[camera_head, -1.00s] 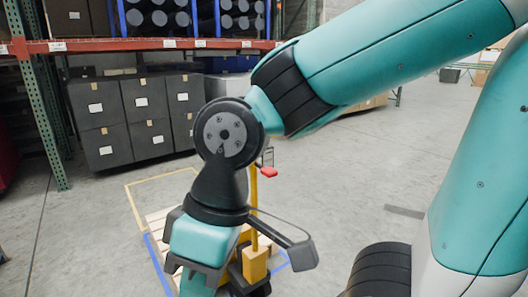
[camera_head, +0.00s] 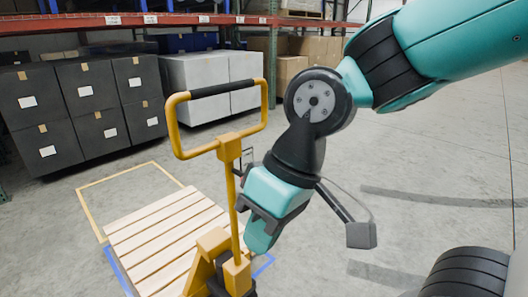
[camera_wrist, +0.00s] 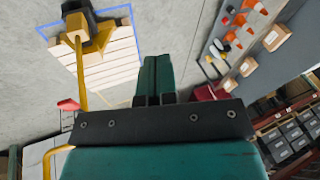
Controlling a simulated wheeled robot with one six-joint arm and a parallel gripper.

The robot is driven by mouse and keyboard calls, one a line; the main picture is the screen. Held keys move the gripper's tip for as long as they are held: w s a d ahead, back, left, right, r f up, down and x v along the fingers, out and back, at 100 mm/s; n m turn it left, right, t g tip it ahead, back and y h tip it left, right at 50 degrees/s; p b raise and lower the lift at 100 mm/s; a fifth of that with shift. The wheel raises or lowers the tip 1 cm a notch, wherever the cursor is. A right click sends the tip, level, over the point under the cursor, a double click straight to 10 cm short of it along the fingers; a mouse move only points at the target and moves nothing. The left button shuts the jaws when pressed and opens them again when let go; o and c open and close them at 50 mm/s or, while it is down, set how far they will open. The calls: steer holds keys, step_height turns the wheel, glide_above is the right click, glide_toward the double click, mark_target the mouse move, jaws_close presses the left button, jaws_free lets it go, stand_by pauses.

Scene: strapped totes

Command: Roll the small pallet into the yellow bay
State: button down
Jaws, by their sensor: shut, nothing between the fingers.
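The small slatted wooden pallet (camera_head: 160,240) lies on the floor inside a blue outline, and it also shows in the wrist view (camera_wrist: 112,68). A yellow pallet jack (camera_head: 238,275) stands at its near end. The jack's upright looped handle (camera_head: 176,125) has a black grip on top. The yellow bay (camera_head: 88,208) is a yellow floor outline just beyond the pallet, with bare floor inside. My gripper (camera_head: 258,240) is shut and empty, just right of the jack's post in the head view. Its teal fingers (camera_wrist: 157,75) show in the wrist view. Contact with the jack cannot be told.
Dark boxes (camera_head: 85,100) and light grey boxes (camera_head: 212,85) stand under an orange-beamed rack (camera_head: 130,19) at the back. The floor at right is open. In the wrist view, a grey board (camera_wrist: 235,50) holds orange items, with a red object (camera_wrist: 68,104) near the jack.

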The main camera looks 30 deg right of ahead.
steer(key=w+d+f+m+t+h, duration=0.1)
steer(key=w+d+f+m+t, duration=0.15)
steer(key=w+d+m, duration=0.6)
steer(key=w+d+f+m+t, duration=0.1)
steer(key=w+d+m+t, duration=0.3)
steer(key=w, duration=0.7)
steer(key=w+d+f+m+t+h, duration=0.1)
steer(key=w+d+f+m+t, duration=0.1)
steer(key=w+d+m, duration=0.6)
steer(key=shift+n, duration=0.25)
steer(key=w+a+f, duration=0.1)
steer(key=w+f, duration=0.1)
steer(key=w+a+f+p, duration=0.1)
steer(key=w+a+f, duration=0.1)
steer(key=w, duration=0.1)
steer(key=w+a+f, duration=0.2)
steer(key=w, duration=0.1)
steer(key=shift+w+a+f+p, duration=0.1)
steer(key=shift+a+p, duration=0.1)
steer(key=shift+p, duration=0.2)
steer(key=w, duration=0.1)
steer(key=w+a+p, duration=0.1)
steer(key=w, duration=0.1)
steer(key=shift+w+f, duration=0.15)
steer(key=shift+w+a+f, duration=0.1)
steer(key=shift+w+a, duration=0.05)
steer(key=shift+w, duration=0.3)
